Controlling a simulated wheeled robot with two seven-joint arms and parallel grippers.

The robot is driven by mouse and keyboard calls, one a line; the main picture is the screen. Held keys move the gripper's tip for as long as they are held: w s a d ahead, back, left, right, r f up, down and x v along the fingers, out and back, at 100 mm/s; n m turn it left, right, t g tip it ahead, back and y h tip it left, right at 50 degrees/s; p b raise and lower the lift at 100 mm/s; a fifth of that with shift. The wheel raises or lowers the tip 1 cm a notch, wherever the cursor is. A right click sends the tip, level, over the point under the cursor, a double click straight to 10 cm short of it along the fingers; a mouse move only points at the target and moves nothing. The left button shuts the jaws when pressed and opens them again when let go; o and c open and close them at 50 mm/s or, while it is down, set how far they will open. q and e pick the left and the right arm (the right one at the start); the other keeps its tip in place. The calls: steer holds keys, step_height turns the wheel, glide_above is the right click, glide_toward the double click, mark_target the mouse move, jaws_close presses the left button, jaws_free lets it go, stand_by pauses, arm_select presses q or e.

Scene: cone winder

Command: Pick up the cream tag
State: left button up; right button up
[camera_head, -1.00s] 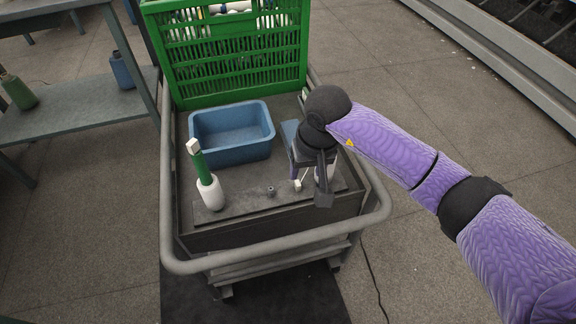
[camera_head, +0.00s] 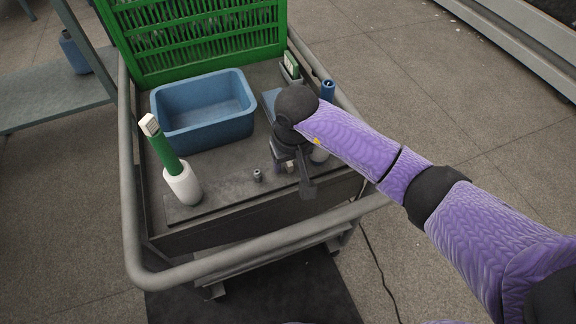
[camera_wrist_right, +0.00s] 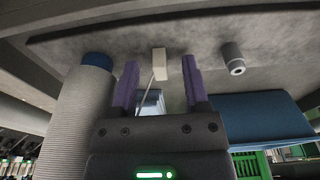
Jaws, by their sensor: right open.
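The cream tag (camera_wrist_right: 159,63) is a small pale block with a thin cord. In the right wrist view it shows between the two purple fingers of my right gripper (camera_wrist_right: 160,72), with gaps on both sides. The gripper is open and nothing is clamped in it. In the head view the right gripper (camera_head: 296,172) points down over the front right of the cart top and mostly hides the tag (camera_head: 289,167). My left gripper is not in view.
A small grey peg (camera_head: 257,175) stands just left of the gripper. A white holder with a green tube (camera_head: 166,150), a blue bin (camera_head: 205,132) and a green crate (camera_head: 200,40) are on the cart. A blue-topped pale cylinder (camera_wrist_right: 82,110) stands close beside the fingers.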

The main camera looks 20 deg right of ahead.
mark_target(289, 163)
steer(key=shift+r, duration=0.1)
jaws_close()
arm_select(q)
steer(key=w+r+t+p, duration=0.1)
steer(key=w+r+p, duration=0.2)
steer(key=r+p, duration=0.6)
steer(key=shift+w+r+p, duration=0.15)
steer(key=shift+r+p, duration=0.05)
steer(key=shift+p, duration=0.5)
arm_select(e)
step_height(289, 163, up, 21)
